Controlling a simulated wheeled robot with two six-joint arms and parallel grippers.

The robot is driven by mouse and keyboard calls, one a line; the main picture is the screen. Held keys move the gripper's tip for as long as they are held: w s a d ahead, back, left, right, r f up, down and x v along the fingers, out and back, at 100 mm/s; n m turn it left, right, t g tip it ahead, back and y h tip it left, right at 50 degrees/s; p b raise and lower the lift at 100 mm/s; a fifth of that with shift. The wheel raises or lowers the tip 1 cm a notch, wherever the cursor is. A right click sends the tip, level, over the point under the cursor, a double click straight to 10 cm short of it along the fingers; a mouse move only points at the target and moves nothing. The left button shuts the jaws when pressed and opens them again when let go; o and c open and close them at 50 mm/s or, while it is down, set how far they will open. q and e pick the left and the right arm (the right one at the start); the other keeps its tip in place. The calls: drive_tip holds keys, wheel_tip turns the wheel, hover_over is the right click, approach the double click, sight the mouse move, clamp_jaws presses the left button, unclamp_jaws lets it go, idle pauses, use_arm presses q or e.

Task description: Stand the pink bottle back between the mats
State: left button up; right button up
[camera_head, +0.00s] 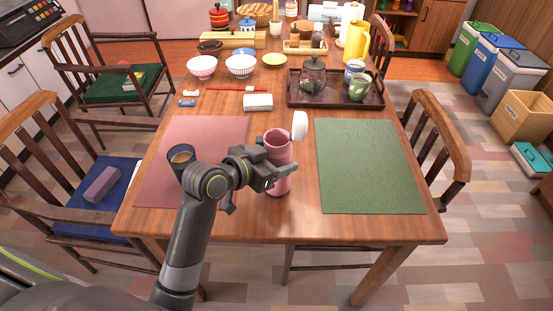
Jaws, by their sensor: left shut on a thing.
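The pink bottle (279,150) is upright over the strip of wood between the pink mat (214,133) and the green mat (370,165). My left gripper (273,175) is shut on the bottle's side, reaching in from the left. The gripper hides part of the bottle's middle. I cannot tell whether the bottle's base touches the table. A white round piece (300,126) shows just behind and right of the bottle's top. My right gripper is not in view.
A dark cup (181,157) stands on the pink mat, left of my gripper. The green mat is clear.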

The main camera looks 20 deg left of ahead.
use_arm(q)
drive_tip(key=shift+f, duration=0.1)
drive_tip(key=o, duration=1.3)
drive_tip(key=shift+o, duration=0.2)
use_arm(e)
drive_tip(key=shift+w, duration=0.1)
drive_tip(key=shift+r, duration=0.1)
use_arm(q)
drive_tip(key=shift+r, duration=0.2)
drive_tip(key=p+v, duration=0.1)
drive_tip(key=v, duration=1.1)
drive_tip(key=shift+p, duration=0.35)
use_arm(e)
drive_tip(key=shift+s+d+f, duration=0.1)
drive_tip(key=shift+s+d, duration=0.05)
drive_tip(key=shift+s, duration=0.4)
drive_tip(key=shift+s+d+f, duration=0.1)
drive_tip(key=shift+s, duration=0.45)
